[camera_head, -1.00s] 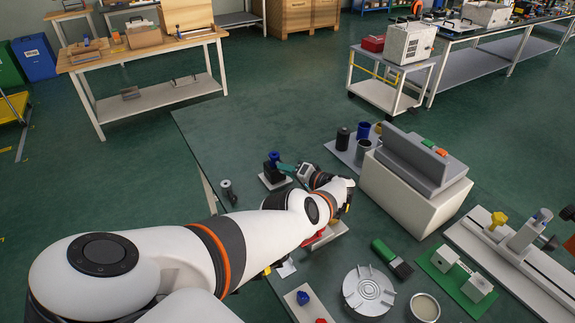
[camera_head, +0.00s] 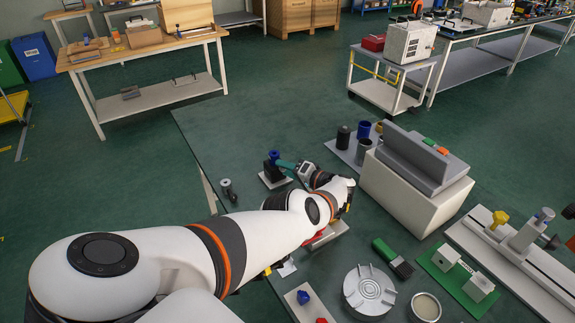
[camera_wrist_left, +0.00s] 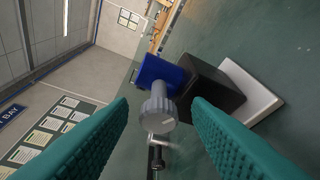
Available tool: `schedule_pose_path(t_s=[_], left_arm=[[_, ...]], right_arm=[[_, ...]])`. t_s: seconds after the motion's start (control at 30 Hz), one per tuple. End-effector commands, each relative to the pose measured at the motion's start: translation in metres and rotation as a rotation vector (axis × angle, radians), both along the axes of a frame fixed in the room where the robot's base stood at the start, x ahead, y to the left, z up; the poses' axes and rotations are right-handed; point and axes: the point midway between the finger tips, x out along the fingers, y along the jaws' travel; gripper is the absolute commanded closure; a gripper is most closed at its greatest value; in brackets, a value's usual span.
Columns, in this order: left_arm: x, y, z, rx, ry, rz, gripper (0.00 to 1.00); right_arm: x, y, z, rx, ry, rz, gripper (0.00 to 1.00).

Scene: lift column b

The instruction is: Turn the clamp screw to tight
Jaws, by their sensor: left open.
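The clamp is a black block (camera_head: 271,171) on a small white base (camera_head: 274,182), with a blue part (camera_head: 273,156) on top. In the left wrist view, the black block (camera_wrist_left: 211,90), blue part (camera_wrist_left: 161,74) and white base (camera_wrist_left: 252,88) show beyond a grey ribbed knob (camera_wrist_left: 158,104). The knob appears to be the clamp screw. My left gripper (camera_head: 285,165) points at the clamp from its right. Its teal fingers (camera_wrist_left: 160,124) are open, one either side of the knob in the picture, with gaps visible. Contact cannot be seen.
A grey-and-black cylinder (camera_head: 228,190) lies left of the clamp. A large grey-and-white machine (camera_head: 412,188) stands right of my wrist, beside a tray of cups (camera_head: 345,151). A round grey fixture (camera_head: 369,290) and green-handled brush (camera_head: 393,259) lie nearer. The bench's far left is clear.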

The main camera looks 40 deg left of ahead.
Motion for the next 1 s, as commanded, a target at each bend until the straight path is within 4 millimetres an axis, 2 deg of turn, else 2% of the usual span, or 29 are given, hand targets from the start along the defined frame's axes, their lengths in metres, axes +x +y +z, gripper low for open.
schedule_pose_path(t_s=[0.17, 0.5, 0.7, 1.0], left_arm=[[0.001, -0.010, 0.003, 0.000, 0.000, -0.001, 0.55], [0.007, -0.077, 0.013, -0.002, -0.001, -0.003, 0.55], [0.009, -0.107, 0.017, -0.002, 0.000, -0.001, 0.55], [0.009, -0.118, 0.020, 0.000, 0.000, 0.001, 0.55]], right_arm=[[0.000, 0.000, 0.003, 0.000, 0.000, 0.000, 0.53], [0.000, -0.001, 0.012, -0.001, 0.000, 0.001, 0.53], [0.000, -0.002, 0.011, -0.003, -0.001, 0.002, 0.53], [0.000, -0.002, 0.010, -0.003, -0.001, 0.002, 0.53]])
